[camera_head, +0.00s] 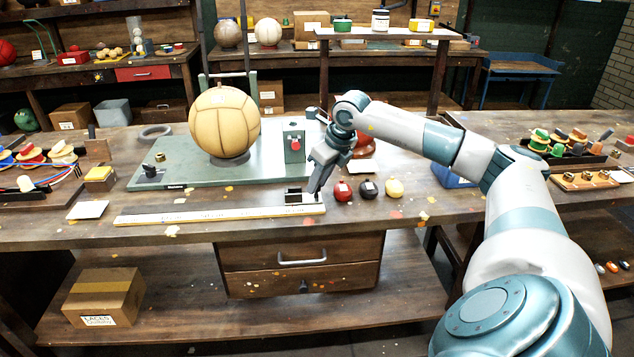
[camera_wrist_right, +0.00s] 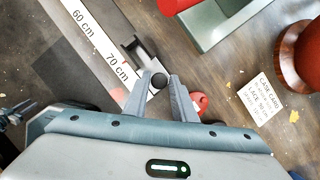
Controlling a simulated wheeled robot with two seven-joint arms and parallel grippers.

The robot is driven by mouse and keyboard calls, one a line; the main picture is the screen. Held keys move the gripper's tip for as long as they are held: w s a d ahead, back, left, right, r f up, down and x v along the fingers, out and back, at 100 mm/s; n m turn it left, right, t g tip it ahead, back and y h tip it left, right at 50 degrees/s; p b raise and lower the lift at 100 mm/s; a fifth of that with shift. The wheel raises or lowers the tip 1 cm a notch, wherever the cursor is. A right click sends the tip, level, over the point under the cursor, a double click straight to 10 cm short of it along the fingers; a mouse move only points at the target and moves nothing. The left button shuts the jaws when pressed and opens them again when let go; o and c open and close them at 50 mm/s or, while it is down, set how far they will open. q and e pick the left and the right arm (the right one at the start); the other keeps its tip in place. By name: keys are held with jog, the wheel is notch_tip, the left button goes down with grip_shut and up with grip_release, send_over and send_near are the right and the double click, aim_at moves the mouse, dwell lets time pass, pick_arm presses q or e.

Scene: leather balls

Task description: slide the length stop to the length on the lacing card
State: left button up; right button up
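The length stop (camera_head: 293,197) is a small black block on the right end of the pale ruler (camera_head: 200,215). In the right wrist view the dark stop (camera_wrist_right: 139,51) lies across the ruler (camera_wrist_right: 91,37), close to the 70 cm mark. My right gripper (camera_head: 317,193) is low over the stop. In the wrist view its fingers (camera_wrist_right: 161,78) close around the stop's round dark knob. The white lacing card (camera_head: 367,188) lies to the right; in the wrist view the card (camera_wrist_right: 262,102) has small print that seems to read 70 cm. My left gripper is out of view.
A tan leather ball (camera_head: 224,122) sits on a green base plate (camera_head: 165,173) behind the ruler. A white card (camera_head: 88,210) lies left of the ruler.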

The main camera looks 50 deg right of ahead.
jog(key=shift+r, duration=0.1)
dwell(0.3)
